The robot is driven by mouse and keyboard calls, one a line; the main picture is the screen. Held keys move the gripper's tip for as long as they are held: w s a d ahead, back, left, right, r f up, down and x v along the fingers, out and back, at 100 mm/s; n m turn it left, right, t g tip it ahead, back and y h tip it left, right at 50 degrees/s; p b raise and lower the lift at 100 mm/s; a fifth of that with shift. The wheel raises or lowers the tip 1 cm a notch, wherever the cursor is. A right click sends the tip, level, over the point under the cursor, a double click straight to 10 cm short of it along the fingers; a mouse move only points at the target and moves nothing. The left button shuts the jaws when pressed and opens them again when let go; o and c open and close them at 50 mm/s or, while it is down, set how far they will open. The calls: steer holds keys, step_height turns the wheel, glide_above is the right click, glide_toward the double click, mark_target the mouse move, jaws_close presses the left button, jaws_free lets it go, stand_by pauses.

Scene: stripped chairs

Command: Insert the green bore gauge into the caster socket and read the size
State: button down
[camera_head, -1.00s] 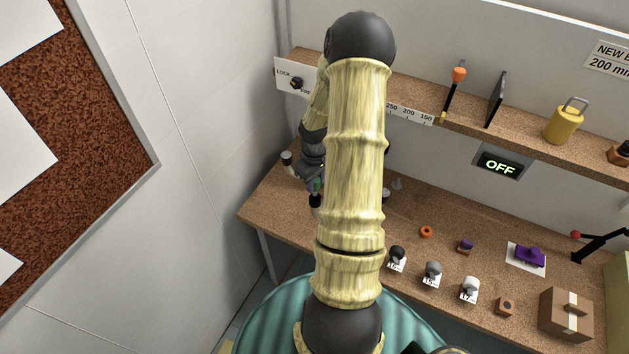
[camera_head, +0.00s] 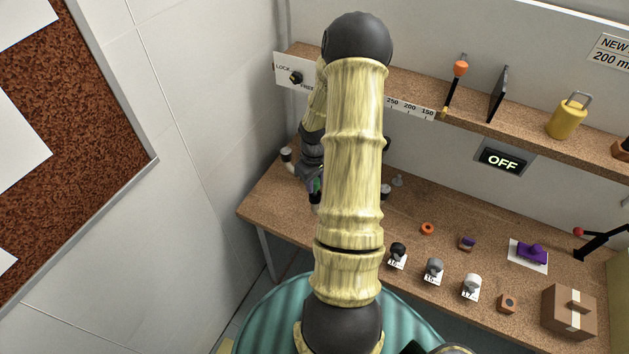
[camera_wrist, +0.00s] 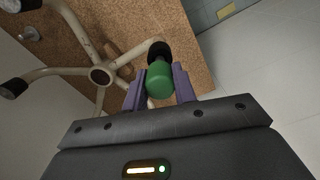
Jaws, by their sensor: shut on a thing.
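My gripper (camera_wrist: 158,78) is shut on the green bore gauge (camera_wrist: 160,84), held between its purple fingers in the wrist view. A black leg end (camera_wrist: 159,50) lies just beyond the gauge. I cannot tell whether the gauge is inside its socket, touching it or only in front of it. The cream chair base (camera_wrist: 68,73) spreads its legs from a round hub on the brown bench. In the head view my gripper (camera_head: 311,180) is low over the bench's left end, with a sliver of the green gauge (camera_head: 316,186) showing. My arm hides most of the chair base there.
The bench (camera_head: 420,205) holds several numbered caster parts (camera_head: 434,268), an orange ring (camera_head: 427,229), a purple piece (camera_head: 532,252) and a cardboard box (camera_head: 569,311). A display (camera_head: 503,158) reads OFF. The shelf (camera_head: 480,115) above carries a yellow padlock-like block (camera_head: 567,117).

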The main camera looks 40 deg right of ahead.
steer(key=shift+f+b, duration=0.6)
steer(key=shift+f, duration=0.35)
steer(key=c, duration=1.1)
jaws_free()
steer(key=shift+o, duration=0.2)
step_height(320, 180, up, 18)
steer(key=b, duration=0.3)
steer(key=shift+f, duration=0.25)
steer(key=s+a+f+t+b, duration=0.1)
steer(key=s+a+f, duration=0.1)
steer(key=a, duration=1.1)
steer(key=s+a+f+t+b, duration=0.1)
steer(key=s+a, duration=0.4)
steer(key=a, duration=0.7)
steer(key=shift+a+f+m+t+b, duration=0.3)
steer(key=shift+a+f+m+b, duration=0.1)
steer(key=shift+f+b, duration=0.45)
